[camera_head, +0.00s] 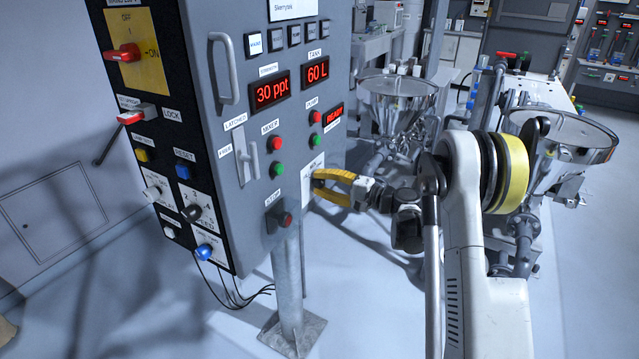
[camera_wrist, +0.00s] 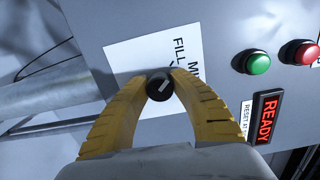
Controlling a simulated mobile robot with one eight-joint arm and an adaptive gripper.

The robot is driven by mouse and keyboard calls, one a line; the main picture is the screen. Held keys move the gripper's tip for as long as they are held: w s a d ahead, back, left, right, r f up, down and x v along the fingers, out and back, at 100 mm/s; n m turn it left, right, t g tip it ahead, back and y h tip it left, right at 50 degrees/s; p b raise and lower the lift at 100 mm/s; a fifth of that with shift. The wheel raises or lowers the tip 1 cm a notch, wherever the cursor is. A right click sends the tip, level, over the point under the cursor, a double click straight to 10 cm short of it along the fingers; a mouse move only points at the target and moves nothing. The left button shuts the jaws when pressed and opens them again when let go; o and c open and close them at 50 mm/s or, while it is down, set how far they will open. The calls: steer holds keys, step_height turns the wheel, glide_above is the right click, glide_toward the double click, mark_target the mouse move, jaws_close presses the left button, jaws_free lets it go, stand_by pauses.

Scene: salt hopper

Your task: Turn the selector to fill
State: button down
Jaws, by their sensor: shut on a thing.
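The selector is a small black round knob (camera_wrist: 160,87) with a pale pointer line, on a white label plate (camera_wrist: 125,52) on the grey cabinet face. The words "FILL" and "MIX", partly hidden, are printed beside it in the wrist view. The pointer line slants; I cannot tell which word it points to. My gripper (camera_wrist: 160,80) has yellow fingers closed on both sides of the knob. In the head view my gripper (camera_head: 316,185) reaches the label plate (camera_head: 308,187) from the right, and the knob is hidden behind the fingers.
The grey control cabinet (camera_head: 225,110) stands on a post. Green (camera_head: 279,169) and red (camera_head: 276,143) buttons sit left of my gripper. A display (camera_head: 334,115) reads "READY". Steel hoppers (camera_head: 398,90) stand behind my arm.

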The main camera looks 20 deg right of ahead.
steer(key=shift+n, duration=0.3)
stand_by(0.4)
steer(key=c, duration=1)
jaws_free()
steer(key=shift+c, duration=0.2)
steer(key=shift+d, duration=0.1)
steer(key=v, duration=1.1)
steer(key=shift+s+d, duration=0.2)
steer(key=shift+s, duration=0.15)
steer(key=shift+r, duration=0.1)
